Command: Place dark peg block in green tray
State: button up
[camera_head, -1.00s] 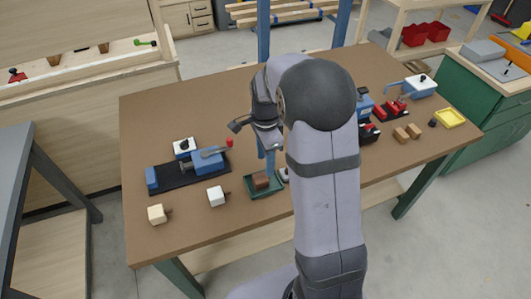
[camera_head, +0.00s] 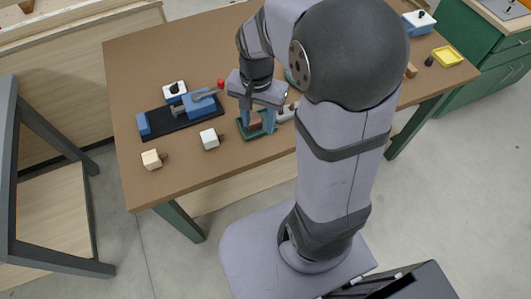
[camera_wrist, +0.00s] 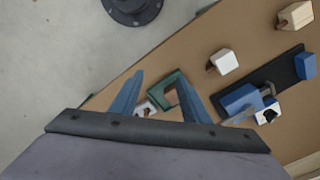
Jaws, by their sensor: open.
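The dark peg block (camera_head: 255,123) is a brown block sitting in the small green tray (camera_head: 243,134) near the table's front edge. My gripper (camera_head: 256,130) points down at the tray, with one finger on each side of the block; it is open. Whether the fingers touch the block or tray cannot be told. In the wrist view the fingers of my gripper (camera_wrist: 158,79) reach past the green tray (camera_wrist: 178,76), and the block is partly hidden.
A white peg block (camera_head: 209,139) and a cream one (camera_head: 151,159) stand to the left. Behind them is a blue vise (camera_head: 199,104) on a dark base. A pale object (camera_head: 287,113) lies close to the tray's right. A yellow tray (camera_head: 447,56) is at the far right.

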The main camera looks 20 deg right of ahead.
jog(key=s+a+f+n, duration=0.2)
jog(key=s+n, duration=0.7)
jog(key=s, duration=0.1)
jog(key=shift+f, duration=0.15)
jog(key=shift+a, duration=0.1)
dwell(0.7)
